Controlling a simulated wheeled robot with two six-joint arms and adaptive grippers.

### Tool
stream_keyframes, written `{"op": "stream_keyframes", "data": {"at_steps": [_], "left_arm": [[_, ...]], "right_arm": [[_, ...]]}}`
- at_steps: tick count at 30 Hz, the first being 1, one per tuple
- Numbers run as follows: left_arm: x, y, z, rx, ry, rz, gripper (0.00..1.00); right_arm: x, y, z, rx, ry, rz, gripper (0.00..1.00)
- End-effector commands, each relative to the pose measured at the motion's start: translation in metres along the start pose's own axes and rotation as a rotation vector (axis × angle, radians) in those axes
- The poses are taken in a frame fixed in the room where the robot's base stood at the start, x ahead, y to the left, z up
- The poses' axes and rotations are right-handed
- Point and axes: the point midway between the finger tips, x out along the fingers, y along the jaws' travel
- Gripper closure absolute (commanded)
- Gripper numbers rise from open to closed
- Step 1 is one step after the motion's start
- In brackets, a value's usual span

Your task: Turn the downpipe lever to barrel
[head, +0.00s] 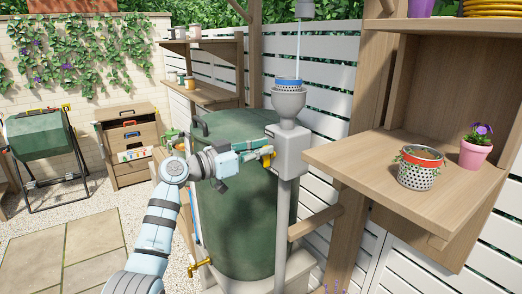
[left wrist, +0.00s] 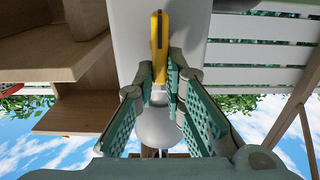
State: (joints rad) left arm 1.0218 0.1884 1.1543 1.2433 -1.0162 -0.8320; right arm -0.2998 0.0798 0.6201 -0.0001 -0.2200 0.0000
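The downpipe (head: 289,150) is a grey box with a hopper on top, beside the green barrel (head: 245,215). Its yellow lever (head: 267,154) sticks out on the barrel side. The lever also shows in the left wrist view (left wrist: 158,35), upright in that picture with its lower end between my fingertips. My left gripper (head: 259,153) is at the lever, its teal fingers (left wrist: 160,78) close in on both sides of it with little or no gap. The fingers hide part of the lever in the head view. My right gripper is not in view.
A perforated pot with a blue band (head: 288,83) sits on the hopper under a thin water stream. A wooden shelf (head: 345,160) at right holds a red-banded metal pot (head: 420,168) and a pink flowerpot (head: 475,153). A brass tap (head: 199,268) sits low on the barrel.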

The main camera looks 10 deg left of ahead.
Motion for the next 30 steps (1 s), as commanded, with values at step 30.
{"op": "stream_keyframes", "data": {"at_steps": [30], "left_arm": [[0.0,-0.01,0.003,-0.474,-0.003,0.0,1.0]], "right_arm": [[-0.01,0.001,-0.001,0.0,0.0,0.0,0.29]]}}
